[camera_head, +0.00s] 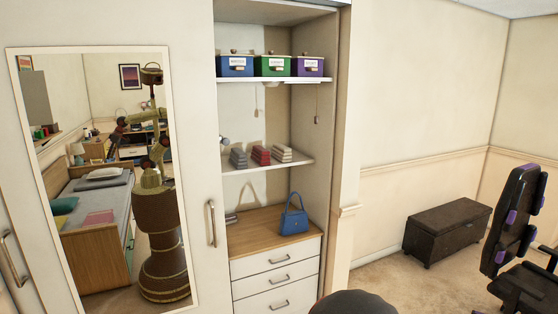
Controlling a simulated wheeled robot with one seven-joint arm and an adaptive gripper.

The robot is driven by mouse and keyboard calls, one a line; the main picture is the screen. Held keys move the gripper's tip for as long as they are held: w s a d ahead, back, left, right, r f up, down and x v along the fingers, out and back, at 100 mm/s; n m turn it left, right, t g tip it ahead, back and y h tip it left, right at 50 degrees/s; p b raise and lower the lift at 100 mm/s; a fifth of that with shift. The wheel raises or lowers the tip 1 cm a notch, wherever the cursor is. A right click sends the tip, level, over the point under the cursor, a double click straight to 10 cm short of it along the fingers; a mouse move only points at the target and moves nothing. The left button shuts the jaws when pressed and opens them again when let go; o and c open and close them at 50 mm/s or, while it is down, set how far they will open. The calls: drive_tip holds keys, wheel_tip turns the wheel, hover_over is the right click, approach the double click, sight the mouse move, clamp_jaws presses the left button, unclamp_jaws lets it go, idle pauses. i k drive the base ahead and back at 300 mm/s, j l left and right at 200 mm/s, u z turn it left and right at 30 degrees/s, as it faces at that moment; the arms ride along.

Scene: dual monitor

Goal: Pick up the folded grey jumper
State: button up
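Folded clothes sit in small stacks on the middle shelf (262,168) of the open wardrobe. A dark grey folded stack (238,158) is at the left, a red one (261,155) is in the middle, and a pale greyish-beige one (283,154) is at the right. I cannot tell for sure which grey item is the jumper. My gripper is not directly in view. The mirror reflects my body and arm, but the gripper's state is too small to make out there.
Blue (236,66), green (275,66) and purple (310,67) labelled boxes stand on the upper shelf. A blue handbag (294,215) stands on the wooden top above the drawers (276,276). A mirrored door (100,190) is left. A dark chest (446,230) and office chair (515,225) are right.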

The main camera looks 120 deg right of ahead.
sight(238, 158)
drive_tip(key=z, duration=3.95)
drive_tip(key=i+l, duration=0.25)
drive_tip(key=i+z, duration=0.05)
drive_tip(key=i, duration=0.05)
